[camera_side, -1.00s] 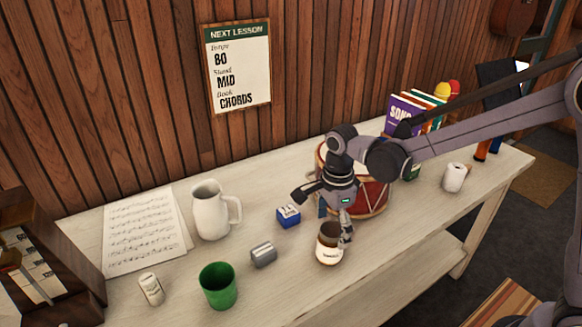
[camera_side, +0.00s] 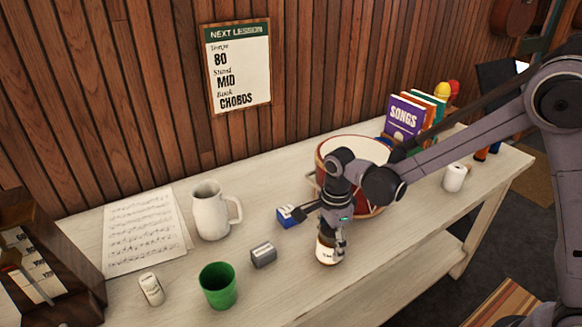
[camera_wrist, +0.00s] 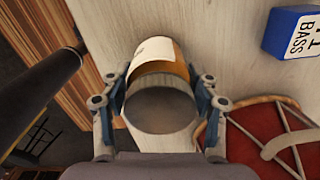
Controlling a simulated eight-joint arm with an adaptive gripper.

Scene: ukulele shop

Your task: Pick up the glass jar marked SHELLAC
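The glass jar (camera_side: 326,252) has amber-brown glass, a white label and a grey lid. It stands upright on the bench in front of the drum; the gripper covers part of it and I cannot read its label here. My gripper (camera_side: 337,240) is down over the jar, with one finger across its near side. In the wrist view the jar (camera_wrist: 160,108) lies between the two fingers of my gripper (camera_wrist: 160,95). Their blue pads are right at its sides, but I cannot tell whether they press on it.
Close by are a blue BASS box (camera_side: 288,217), a red drum (camera_side: 368,150) behind the jar, a grey block (camera_side: 263,255) and a green cup (camera_side: 218,286). A white pitcher (camera_side: 209,212) stands farther left. The bench front (camera_side: 375,285) is clear.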

